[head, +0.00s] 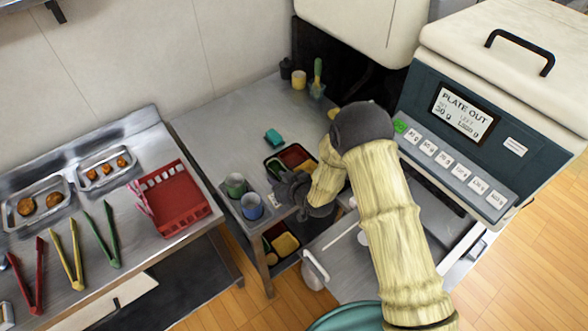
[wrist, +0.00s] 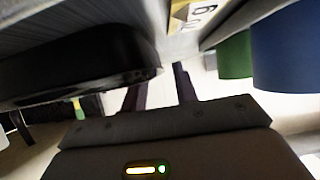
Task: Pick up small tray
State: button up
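My gripper (head: 287,190) is beside a black compartment tray (head: 268,158) on the steel counter, to the right of two cups. The tray holds red, brown and green food and is partly hidden by my arm. In the wrist view, my gripper's two dark fingers (wrist: 158,88) stand apart with nothing seen between them. A black rounded edge (wrist: 80,62), seemingly the tray's, is close to them at the left; contact cannot be told. Two small metal trays with brown food, a left one (head: 14,218) and a right one (head: 84,181), lie on the left counter.
A green cup (head: 236,188) and a blue cup (head: 251,208) stand close to my gripper. A red rack (head: 180,213) and several tongs lie on the left counter. The dispensing machine (head: 465,130) stands right of my arm. Another black tray with yellow food (head: 285,244) is lower down.

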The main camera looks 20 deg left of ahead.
jog(key=shift+w+a+f, duration=0.15)
jog(key=shift+a+f, duration=0.05)
jog(key=shift+a, duration=0.05)
dwell(0.3)
grip_shut()
jog(key=shift+r, duration=0.1)
notch_tip(320, 180, up, 10)
jog(key=b, duration=0.2)
dwell(0.5)
dwell(0.4)
